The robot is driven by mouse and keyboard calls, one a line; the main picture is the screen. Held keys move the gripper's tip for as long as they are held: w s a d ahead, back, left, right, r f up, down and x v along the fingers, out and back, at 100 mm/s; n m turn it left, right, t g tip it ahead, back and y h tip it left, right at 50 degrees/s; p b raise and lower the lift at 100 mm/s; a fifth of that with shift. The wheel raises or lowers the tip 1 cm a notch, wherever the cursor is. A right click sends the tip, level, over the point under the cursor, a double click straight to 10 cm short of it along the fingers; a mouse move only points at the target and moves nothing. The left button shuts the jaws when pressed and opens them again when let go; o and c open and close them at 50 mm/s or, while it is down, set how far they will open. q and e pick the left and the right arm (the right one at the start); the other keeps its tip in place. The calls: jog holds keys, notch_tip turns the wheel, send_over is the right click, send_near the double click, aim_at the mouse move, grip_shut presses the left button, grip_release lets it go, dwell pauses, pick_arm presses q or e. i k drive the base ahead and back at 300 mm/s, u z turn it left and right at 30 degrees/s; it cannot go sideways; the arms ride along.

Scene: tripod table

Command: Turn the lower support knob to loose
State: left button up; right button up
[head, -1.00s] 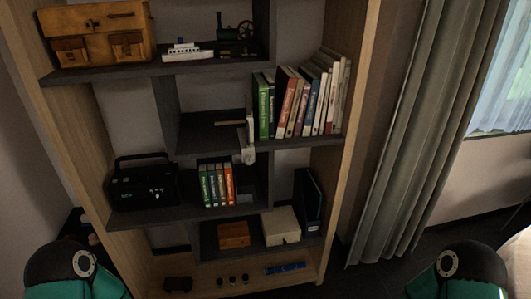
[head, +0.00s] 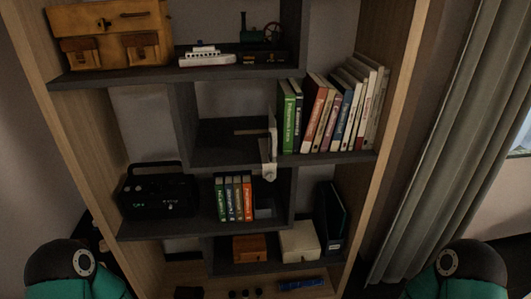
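A pale bracket-like piece (head: 268,172) hangs over the front edge of a middle shelf board, at the left end of a row of books. A thin upright plate (head: 272,135) stands above it beside the books. A small round detail shows on the lower part of the bracket; it may be a knob, but it is too small to tell its setting. No tripod table is in view. Neither of my grippers is in view; only my shoulders show in the lower corners.
The wooden bookcase (head: 398,130) holds a row of books (head: 330,112), a black radio (head: 157,192), several smaller books (head: 233,198), a brown box (head: 249,247) and a cream box (head: 299,241). A brown bag (head: 108,35) and model boat (head: 206,57) sit above. A curtain (head: 450,130) hangs right.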

aim_at(270, 177)
jog(key=u, duration=0.25)
jog(key=i, duration=0.6)
jog(key=z, duration=1.1)
jog(key=k, duration=1.05)
jog(key=u, duration=0.5)
jog(key=i, duration=0.95)
